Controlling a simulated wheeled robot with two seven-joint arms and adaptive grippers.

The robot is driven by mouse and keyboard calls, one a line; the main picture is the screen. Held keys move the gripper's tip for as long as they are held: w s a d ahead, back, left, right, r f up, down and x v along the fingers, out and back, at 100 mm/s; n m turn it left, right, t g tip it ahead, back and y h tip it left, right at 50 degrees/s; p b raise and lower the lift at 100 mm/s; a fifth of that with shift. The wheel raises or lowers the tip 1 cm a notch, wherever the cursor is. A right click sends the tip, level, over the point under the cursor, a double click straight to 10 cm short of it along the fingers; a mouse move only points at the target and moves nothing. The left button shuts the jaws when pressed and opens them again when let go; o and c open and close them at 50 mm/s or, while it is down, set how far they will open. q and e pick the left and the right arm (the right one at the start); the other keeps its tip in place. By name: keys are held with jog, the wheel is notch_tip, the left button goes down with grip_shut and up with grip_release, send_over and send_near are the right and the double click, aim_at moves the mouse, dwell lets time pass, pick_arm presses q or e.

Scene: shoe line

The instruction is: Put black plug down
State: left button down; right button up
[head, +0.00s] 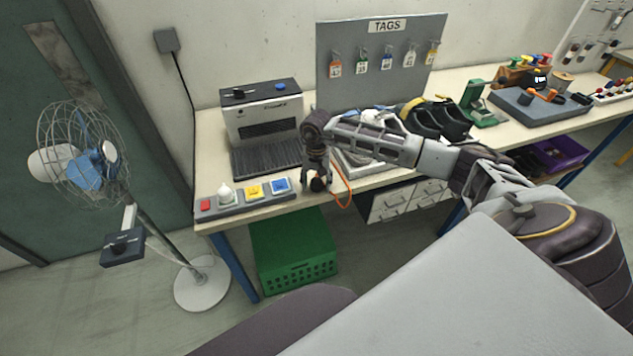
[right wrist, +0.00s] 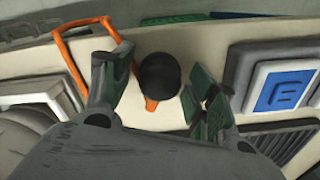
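The black plug (right wrist: 158,76) shows in the right wrist view as a dark round body with a short orange tip, over the cream bench top. It lies between the two green-padded fingers of my right gripper (right wrist: 158,84), which stand apart with a visible gap on the left finger's side. In the head view, my right gripper (head: 317,182) points down at the bench's front edge, just right of the button panel, and the plug is mostly hidden by it. An orange cord (head: 343,188) loops beside it; the cord also shows in the right wrist view (right wrist: 66,62). My left gripper is not in view.
A button panel (head: 238,203) with red, white, yellow and blue buttons lies left of the gripper. A grey machine (head: 262,118) stands behind it. A TAGS board (head: 372,62) and dark shoes (head: 440,118) are farther back. A green crate (head: 290,247) sits below the bench (head: 216,160).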

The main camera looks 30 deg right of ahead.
aim_at(317, 179)
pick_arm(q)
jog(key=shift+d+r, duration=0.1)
pick_arm(e)
jog(key=shift+r, duration=0.1)
jog(key=shift+r, duration=0.55)
notch_tip(317, 179, up, 5)
jog(key=shift+f+b, duration=0.15)
jog(key=shift+b, duration=0.2)
notch_tip(317, 179, up, 5)
jog(key=shift+f+b, duration=0.2)
jog(key=shift+b, duration=0.1)
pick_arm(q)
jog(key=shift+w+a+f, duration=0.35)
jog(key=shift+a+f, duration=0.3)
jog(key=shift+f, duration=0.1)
pick_arm(e)
jog(key=shift+r, duration=0.8)
